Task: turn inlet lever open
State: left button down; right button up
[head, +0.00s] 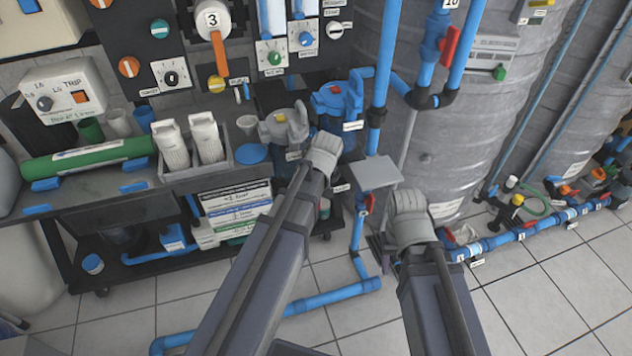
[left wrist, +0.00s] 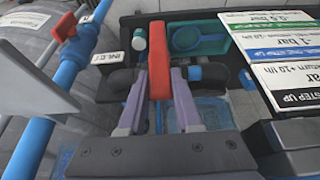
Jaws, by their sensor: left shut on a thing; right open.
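In the left wrist view the red inlet lever (left wrist: 157,65) stands upright between the two pale purple fingers of my left gripper (left wrist: 158,108). The fingers are shut on it. A small white label (left wrist: 110,57) reading INLET is just left of it. In the head view my left wrist ends in front of the blue and grey pump housings, and the held lever is hidden behind it. My right gripper (head: 381,250) is open; only part shows beside its wrist, low in front of the tank, apart from the lever.
A blue vertical pipe with another red lever (left wrist: 66,26) is left of the held one. A grey flat plate (head: 375,172) stands between my wrists. A card stack (left wrist: 285,55) is on the right. Grey tanks (head: 440,110) and floor pipes (head: 535,228) fill the right side.

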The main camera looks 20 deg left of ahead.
dwell(0.8)
pick_arm(q)
jog(key=shift+s+a+t+h, duration=0.25)
jog(key=shift+a+t+h, duration=0.15)
jog(key=shift+h, duration=0.2)
jog(key=shift+d, duration=0.1)
jog(key=c, duration=0.6)
grip_release()
